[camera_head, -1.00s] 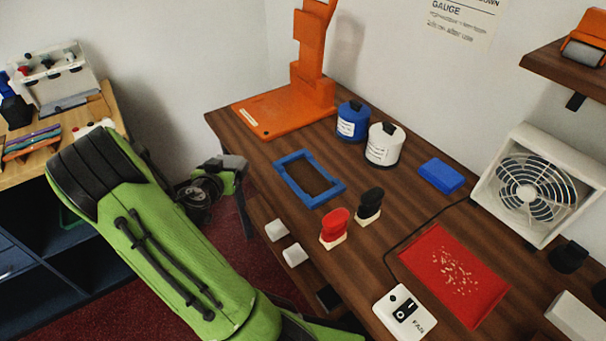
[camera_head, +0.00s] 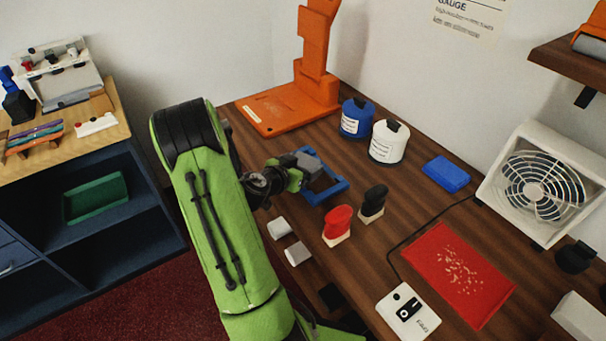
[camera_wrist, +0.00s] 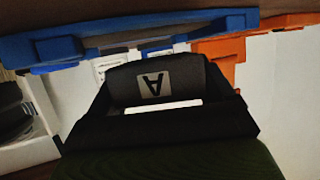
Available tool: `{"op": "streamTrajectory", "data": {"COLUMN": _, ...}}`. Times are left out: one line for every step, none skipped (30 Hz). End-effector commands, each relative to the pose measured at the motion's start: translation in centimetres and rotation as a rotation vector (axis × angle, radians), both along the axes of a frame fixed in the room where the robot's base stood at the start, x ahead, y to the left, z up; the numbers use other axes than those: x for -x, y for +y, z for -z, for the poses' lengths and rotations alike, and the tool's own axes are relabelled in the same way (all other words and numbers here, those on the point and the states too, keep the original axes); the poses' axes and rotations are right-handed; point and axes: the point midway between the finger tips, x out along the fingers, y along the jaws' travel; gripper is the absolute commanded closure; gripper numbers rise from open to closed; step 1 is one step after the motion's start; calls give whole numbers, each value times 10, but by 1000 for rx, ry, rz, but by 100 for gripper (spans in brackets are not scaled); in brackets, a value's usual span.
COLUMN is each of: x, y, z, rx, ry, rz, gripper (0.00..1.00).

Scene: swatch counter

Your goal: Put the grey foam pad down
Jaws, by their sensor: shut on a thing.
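My gripper (camera_head: 303,169) is over the left edge of the dark wooden counter, at the left side of the blue frame (camera_head: 334,191). A grey piece, which looks like the grey foam pad (camera_head: 300,160), is at its jaws; the jaws themselves are hard to make out. I cannot tell whether the pad touches the frame or the counter. The pad is not clearly distinguishable there.
The orange stand (camera_head: 283,112), blue bottle (camera_head: 356,119) and white bottle (camera_head: 387,143) stand behind. Red and black stamps (camera_head: 338,222) (camera_head: 373,201) are near the frame. A blue block (camera_head: 446,174), red mat (camera_head: 430,262), switch box (camera_head: 407,312) and fan (camera_head: 535,185) are rightward.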

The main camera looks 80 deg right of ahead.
Motion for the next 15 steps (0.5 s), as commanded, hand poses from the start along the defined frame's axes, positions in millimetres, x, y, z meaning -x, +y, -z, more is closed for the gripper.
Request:
{"op": "streamTrajectory", "data": {"x": 0, "y": 0, "z": 15, "rx": -5, "ry": 3, "rz": 0, "gripper": 46}}
{"op": "streamTrajectory", "data": {"x": 0, "y": 0, "z": 20, "rx": -5, "ry": 3, "rz": -1, "gripper": 46}}
{"op": "streamTrajectory", "data": {"x": 0, "y": 0, "z": 24, "rx": -3, "ry": 2, "rz": 0, "gripper": 46}}
{"op": "streamTrajectory", "data": {"x": 0, "y": 0, "z": 25, "rx": -2, "ry": 1, "rz": -1, "gripper": 46}}
{"op": "streamTrajectory", "data": {"x": 0, "y": 0, "z": 24, "rx": 0, "ry": 1, "rz": 0, "gripper": 46}}
{"op": "streamTrajectory", "data": {"x": 0, "y": 0, "z": 23, "rx": 0, "ry": 0, "rz": -1, "gripper": 46}}
{"op": "streamTrajectory", "data": {"x": 0, "y": 0, "z": 23, "rx": 0, "ry": 0, "rz": -1, "gripper": 46}}
{"op": "streamTrajectory", "data": {"x": 0, "y": 0, "z": 22, "rx": 0, "ry": 0, "rz": -1, "gripper": 46}}
{"op": "streamTrajectory", "data": {"x": 0, "y": 0, "z": 22, "rx": 0, "ry": 0, "rz": -1, "gripper": 46}}
{"op": "streamTrajectory", "data": {"x": 0, "y": 0, "z": 23, "rx": 0, "ry": 0, "rz": -1, "gripper": 46}}
{"op": "streamTrajectory", "data": {"x": 0, "y": 0, "z": 24, "rx": 0, "ry": 0, "rz": -1, "gripper": 46}}
{"op": "streamTrajectory", "data": {"x": 0, "y": 0, "z": 25, "rx": 0, "ry": 0, "rz": -1, "gripper": 46}}
{"op": "streamTrajectory", "data": {"x": 0, "y": 0, "z": 26, "rx": 0, "ry": 0, "rz": -1, "gripper": 46}}
{"op": "streamTrajectory", "data": {"x": -1, "y": 0, "z": 26, "rx": 0, "ry": 0, "rz": -1, "gripper": 46}}
{"op": "streamTrajectory", "data": {"x": -1, "y": 0, "z": 26, "rx": -1, "ry": -1, "rz": -1, "gripper": 15}}
